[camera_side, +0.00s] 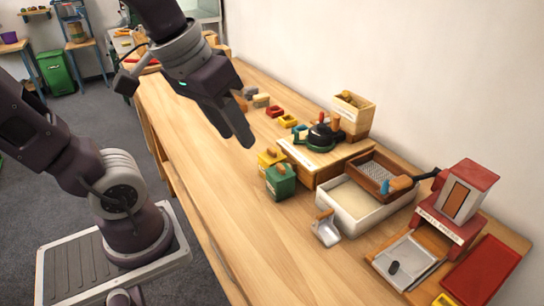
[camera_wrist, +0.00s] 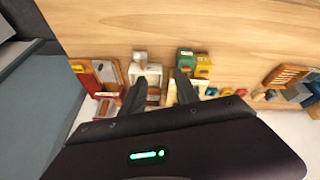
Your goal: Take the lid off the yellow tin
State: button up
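The yellow tin (camera_side: 265,165) stands upright on the wooden bench, just behind a green tin (camera_side: 281,187). Its yellow lid with a brown knob (camera_side: 270,152) sits on top. The wrist view also shows the yellow tin (camera_wrist: 203,71) beside the green tin (camera_wrist: 184,62), beyond the right finger. My gripper (camera_side: 234,132) is up in the air over the bench, to the upper left of the tins in the side view. Its two fingers (camera_wrist: 160,78) are spread apart with nothing held between them. Neither finger touches a tin.
A wooden box (camera_side: 322,170) bearing a dark kettle-like item (camera_side: 322,136) stands right behind the tins. A white tray (camera_side: 350,222), metal scoop (camera_side: 326,232) and red-roofed box (camera_side: 464,190) lie further right. The bench's front left (camera_side: 215,190) is bare. A white wall backs it.

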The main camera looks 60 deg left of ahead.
jog(key=w+a+f+n+g, duration=0.2)
jog(key=w+a+n, duration=0.5)
jog(key=w, duration=0.4)
jog(key=n+g, duration=0.3)
jog(key=n, duration=0.6)
send_over(272, 149)
notch_tip(272, 149, down, 11)
notch_tip(272, 149, down, 8)
jog(key=shift+d+r, duration=0.1)
jog(key=shift+r, duration=0.15)
jog(key=shift+c, duration=0.5)
grip_shut()
